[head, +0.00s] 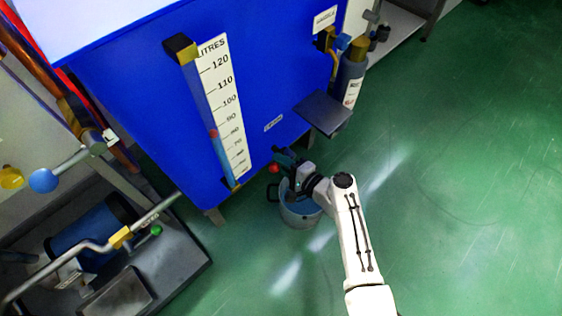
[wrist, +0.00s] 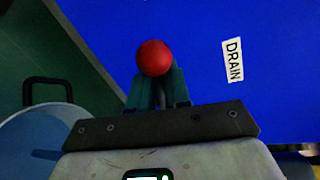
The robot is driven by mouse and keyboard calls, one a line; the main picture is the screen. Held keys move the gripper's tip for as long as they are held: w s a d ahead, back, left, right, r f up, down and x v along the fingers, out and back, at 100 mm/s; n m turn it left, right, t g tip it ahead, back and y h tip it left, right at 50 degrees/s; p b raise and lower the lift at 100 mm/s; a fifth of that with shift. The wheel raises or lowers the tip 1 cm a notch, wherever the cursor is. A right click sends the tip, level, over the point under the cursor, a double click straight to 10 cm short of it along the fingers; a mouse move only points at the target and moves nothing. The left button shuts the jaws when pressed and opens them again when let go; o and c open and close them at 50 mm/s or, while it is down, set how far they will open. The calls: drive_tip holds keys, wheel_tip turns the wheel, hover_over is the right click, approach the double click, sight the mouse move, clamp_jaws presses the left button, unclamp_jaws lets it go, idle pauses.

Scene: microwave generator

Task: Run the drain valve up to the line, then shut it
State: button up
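The blue tank (head: 130,75) carries a white litre scale (head: 222,100) with a sight tube (head: 201,100) along its left side. A small red mark (head: 213,133) sits on the tube near the scale's middle; the exact liquid level is too small to tell. The drain valve's red knob (head: 274,168) is low on the tank's front. My gripper (head: 282,157) is at the knob. In the wrist view the red knob (wrist: 154,58) covers the fingertips of my gripper (wrist: 158,88). The fingers are close together; whether they clamp the handle is hidden.
A bucket (head: 300,211) stands on the floor below my gripper. The DRAIN label (wrist: 232,60) is right of the knob. A dark shelf (head: 322,113) juts from the tank. At left are a blue-knobbed lever (head: 43,180) and a bent crank (head: 90,246). The green floor at right is clear.

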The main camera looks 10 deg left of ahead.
drive_tip(key=shift+o, duration=1.2)
drive_tip(key=shift+s+a, duration=0.1)
drive_tip(key=p+v, duration=0.4)
drive_tip(key=v, duration=0.7)
